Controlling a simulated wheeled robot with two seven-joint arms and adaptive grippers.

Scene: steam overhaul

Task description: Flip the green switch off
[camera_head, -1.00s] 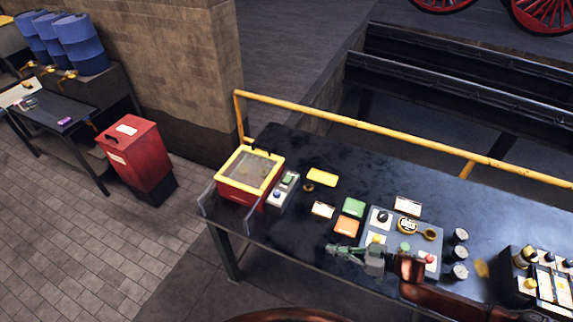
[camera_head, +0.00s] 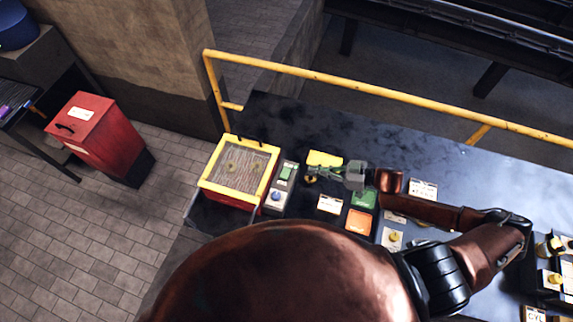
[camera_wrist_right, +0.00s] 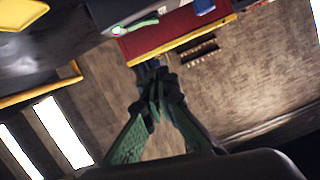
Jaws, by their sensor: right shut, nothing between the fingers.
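The green switch (camera_head: 288,171) sits on a narrow grey box (camera_head: 277,202), above a blue round button. The box stands beside a red case with a yellow frame (camera_head: 204,183). The switch also shows at the top of the right wrist view as a green lever (camera_wrist_right: 143,24). My right gripper (camera_head: 310,171) is shut and empty. It is above the table just right of the switch, apart from it, its fingers pointing left towards it. In the right wrist view its fingers (camera_wrist_right: 157,92) are together. My left gripper is out of view.
A yellow plate (camera_head: 324,158), a green plate (camera_head: 364,199) and an orange plate (camera_head: 358,222) lie near the gripper. A yellow railing (camera_head: 370,91) runs behind the table. My copper-coloured body hides the table's front. The table's back part is clear.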

